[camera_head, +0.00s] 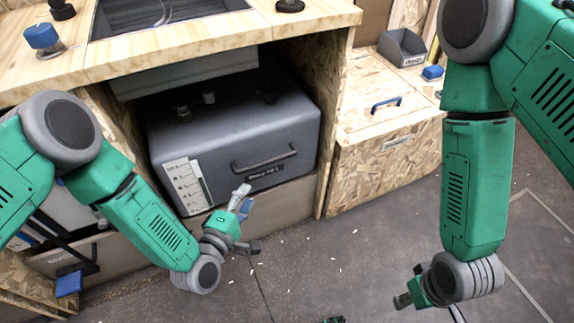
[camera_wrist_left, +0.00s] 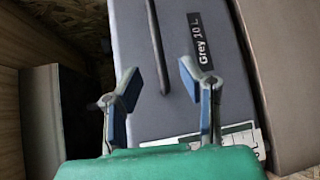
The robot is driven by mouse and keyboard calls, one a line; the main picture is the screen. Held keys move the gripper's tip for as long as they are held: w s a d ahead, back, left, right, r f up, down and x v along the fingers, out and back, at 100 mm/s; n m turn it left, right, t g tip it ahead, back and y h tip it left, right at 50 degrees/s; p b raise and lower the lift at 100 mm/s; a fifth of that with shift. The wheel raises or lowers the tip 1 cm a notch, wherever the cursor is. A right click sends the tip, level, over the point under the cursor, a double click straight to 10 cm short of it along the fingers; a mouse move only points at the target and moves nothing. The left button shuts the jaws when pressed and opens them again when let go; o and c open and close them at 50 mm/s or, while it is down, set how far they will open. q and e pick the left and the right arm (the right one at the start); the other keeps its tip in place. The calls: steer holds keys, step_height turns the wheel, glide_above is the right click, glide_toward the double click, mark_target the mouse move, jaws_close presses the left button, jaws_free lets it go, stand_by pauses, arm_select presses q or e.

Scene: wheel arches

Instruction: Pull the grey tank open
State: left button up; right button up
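The grey tank (camera_head: 220,125) sits in the open bay under the wooden counter. Its front has a dark bar handle (camera_head: 265,162), a label and a level scale on the left. My left gripper (camera_head: 241,202) is in front of the tank's lower front, below the handle. In the left wrist view my left gripper (camera_wrist_left: 160,82) is open and empty, its blue-padded fingers apart. The handle (camera_wrist_left: 158,45) runs lengthwise ahead, its near end between the fingers in the picture; I see no contact. My right gripper (camera_head: 408,298) hangs low over the floor; its fingers are unclear.
A low wooden board (camera_head: 275,207) runs below the tank. A chipboard box (camera_head: 385,150) with a blue handle stands to the right, a grey bin (camera_head: 402,48) behind it. The counter (camera_head: 220,40) overhangs the tank.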

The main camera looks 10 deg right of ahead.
mark_target(269, 160)
arm_select(q)
steer(key=shift+r+b+x, duration=0.15)
steer(key=shift+b+x, duration=0.95)
steer(key=shift+x, duration=2.4)
steer(key=shift+r+b+x, duration=0.1)
steer(key=shift+b+x, duration=0.95)
steer(key=shift+x, duration=2.5)
steer(key=shift+d, duration=0.1)
jaws_close()
